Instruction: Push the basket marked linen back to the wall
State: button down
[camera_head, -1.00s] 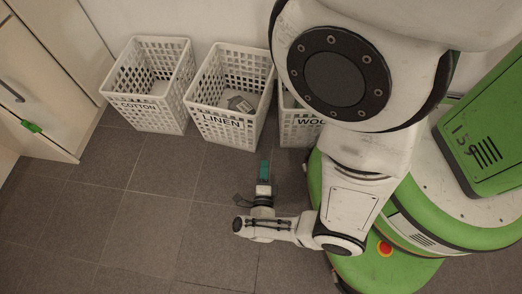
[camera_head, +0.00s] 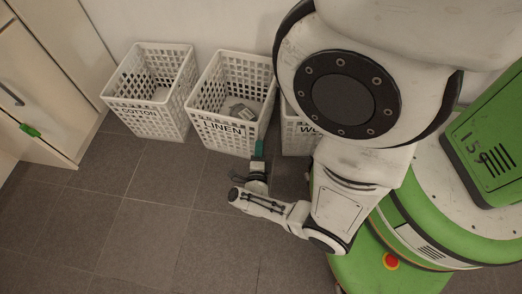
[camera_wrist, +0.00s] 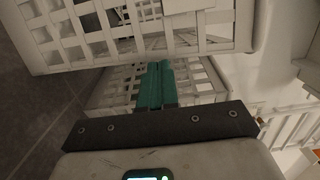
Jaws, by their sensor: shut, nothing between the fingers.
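The basket marked LINEN (camera_head: 222,127) is a white lattice basket standing upright on the floor, with a small grey item (camera_head: 241,110) inside. It stands between the COTTON basket and a third basket, near the wall. My gripper (camera_head: 259,147) is shut and empty, its teal fingers pointing at the lower right part of the LINEN basket's front. I cannot tell whether they touch it. In the wrist view my gripper (camera_wrist: 158,83) is in front of white lattice; no label is readable there.
The COTTON basket (camera_head: 139,112) stands to the left. The third basket (camera_head: 298,134), its label starting with W, is partly hidden behind my arm. The white wall (camera_head: 190,20) runs behind the baskets. A cabinet (camera_head: 40,90) stands at far left. The floor in front is clear.

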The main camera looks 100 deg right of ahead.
aim_at(250, 139)
jog(key=w+d, duration=0.2)
jog(key=d+b, duration=0.1)
jog(key=d, duration=0.1)
jog(key=shift+w+d, duration=0.1)
jog(key=shift+w, duration=0.3)
